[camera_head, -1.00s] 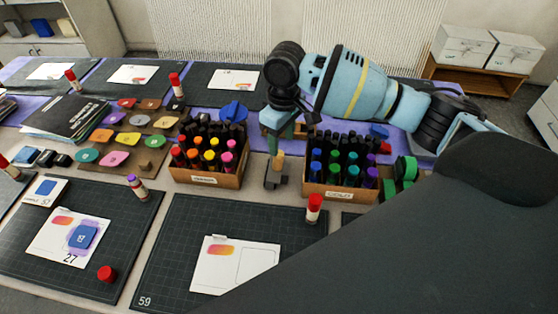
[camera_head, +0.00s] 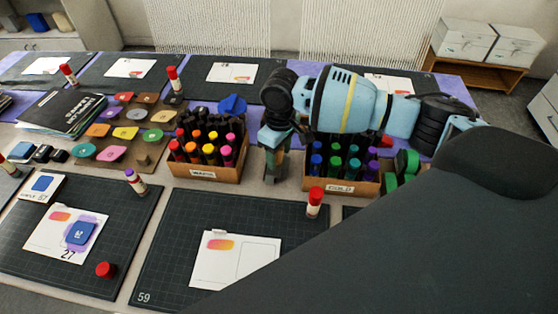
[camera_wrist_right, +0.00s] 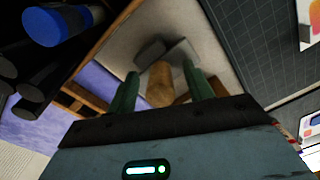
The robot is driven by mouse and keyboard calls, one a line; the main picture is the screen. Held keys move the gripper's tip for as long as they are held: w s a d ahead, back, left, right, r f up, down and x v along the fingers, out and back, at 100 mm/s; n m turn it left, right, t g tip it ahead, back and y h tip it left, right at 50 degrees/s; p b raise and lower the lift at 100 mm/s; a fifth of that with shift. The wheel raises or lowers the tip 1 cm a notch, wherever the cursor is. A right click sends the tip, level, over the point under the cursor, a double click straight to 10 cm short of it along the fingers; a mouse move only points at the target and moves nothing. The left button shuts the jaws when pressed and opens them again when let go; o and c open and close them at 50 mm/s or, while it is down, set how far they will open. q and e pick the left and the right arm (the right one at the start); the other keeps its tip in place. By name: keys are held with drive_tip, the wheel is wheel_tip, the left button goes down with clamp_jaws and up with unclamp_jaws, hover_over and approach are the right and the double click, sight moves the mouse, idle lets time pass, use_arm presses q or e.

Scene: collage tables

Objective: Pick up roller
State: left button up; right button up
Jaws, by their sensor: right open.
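The roller has a wooden handle (camera_wrist_right: 160,86) and a grey head (camera_wrist_right: 168,52); in the right wrist view it lies on the pale table, between two wooden marker boxes. My right gripper (camera_head: 273,163) points down into the gap between the boxes in the head view. In the right wrist view its two green fingers stand open on either side of the wooden handle, with space visible beside it. In the head view the gripper mostly hides the roller. My left gripper is not in view.
The left marker box (camera_head: 203,174) and the right marker box (camera_head: 341,187) stand close on both sides of the gripper. Dark cutting mats (camera_head: 178,255) with cards lie in front. Coloured ink pads (camera_head: 110,153) lie to the left.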

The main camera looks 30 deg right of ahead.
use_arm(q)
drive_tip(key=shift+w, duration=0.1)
use_arm(e)
drive_tip(key=c, duration=1.1)
drive_tip(key=shift+o, duration=0.2)
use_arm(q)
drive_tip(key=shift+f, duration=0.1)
use_arm(e)
drive_tip(key=shift+r, duration=0.15)
